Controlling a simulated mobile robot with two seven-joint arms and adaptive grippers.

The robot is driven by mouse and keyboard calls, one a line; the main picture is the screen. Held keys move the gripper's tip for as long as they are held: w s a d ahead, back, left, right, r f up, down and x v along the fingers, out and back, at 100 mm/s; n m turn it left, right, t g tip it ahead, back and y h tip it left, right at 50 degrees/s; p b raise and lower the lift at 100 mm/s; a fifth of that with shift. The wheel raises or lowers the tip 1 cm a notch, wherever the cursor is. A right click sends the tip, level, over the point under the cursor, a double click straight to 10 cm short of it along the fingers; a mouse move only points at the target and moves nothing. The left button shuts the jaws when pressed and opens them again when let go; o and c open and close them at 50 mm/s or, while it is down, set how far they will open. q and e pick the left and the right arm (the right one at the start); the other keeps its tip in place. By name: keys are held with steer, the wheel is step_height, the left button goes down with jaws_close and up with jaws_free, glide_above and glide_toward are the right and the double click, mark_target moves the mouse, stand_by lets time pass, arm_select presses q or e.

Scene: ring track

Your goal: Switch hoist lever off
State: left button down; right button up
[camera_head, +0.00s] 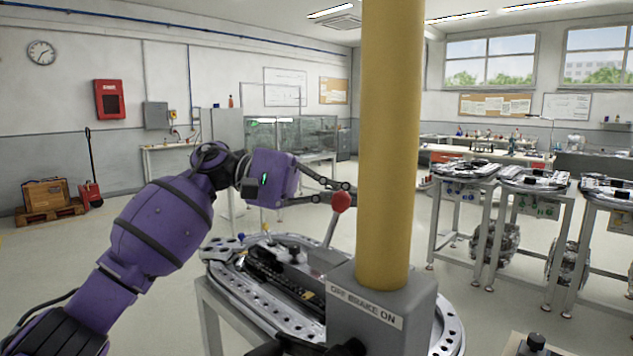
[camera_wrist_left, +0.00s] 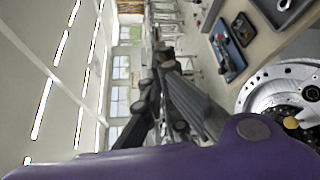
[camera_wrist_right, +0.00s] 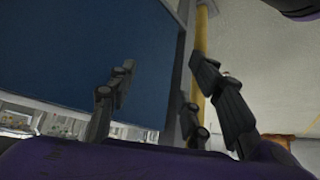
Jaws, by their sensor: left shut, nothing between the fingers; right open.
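The lever (camera_head: 333,224) is a thin metal rod with a red ball knob (camera_head: 341,201). It stands up, tilted a little to the right, beside the grey box (camera_head: 382,310) at the foot of the yellow column. The box has a label that seems to read "OFF BRAKE ON". My left gripper (camera_head: 350,191) is shut and empty, its fingertips at the knob; I cannot tell if they touch. It also shows in the left wrist view (camera_wrist_left: 160,52), where I cannot make out the knob. My right gripper (camera_wrist_right: 165,75) is open and empty in the right wrist view.
The thick yellow column (camera_head: 389,140) rises right of the lever and blocks part of the room. A metal ring track (camera_head: 222,246) on a stand surrounds the box and a dark rail mechanism. Similar stands (camera_head: 463,176) are at the right. Open floor lies at the left.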

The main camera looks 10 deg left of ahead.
mark_target(335, 194)
arm_select(q)
steer(key=s+a, duration=0.1)
steer(key=s+a+r, duration=0.1)
steer(key=s, duration=0.1)
steer(key=shift+s+p, duration=0.1)
steer(key=shift+p, duration=0.3)
arm_select(e)
steer(key=shift+s+d+r, duration=0.2)
steer(key=shift+s+r, duration=0.15)
steer(key=shift+s, duration=0.15)
steer(key=shift+w, duration=0.2)
arm_select(q)
steer(key=shift+s+a+r+m+h+b, duration=0.15)
steer(key=shift+r+m+h+b, duration=0.15)
steer(key=shift+b, duration=0.55)
arm_select(e)
steer(key=shift+w+a+f, duration=0.1)
steer(key=shift+a+f, duration=0.05)
steer(key=shift+f, duration=0.6)
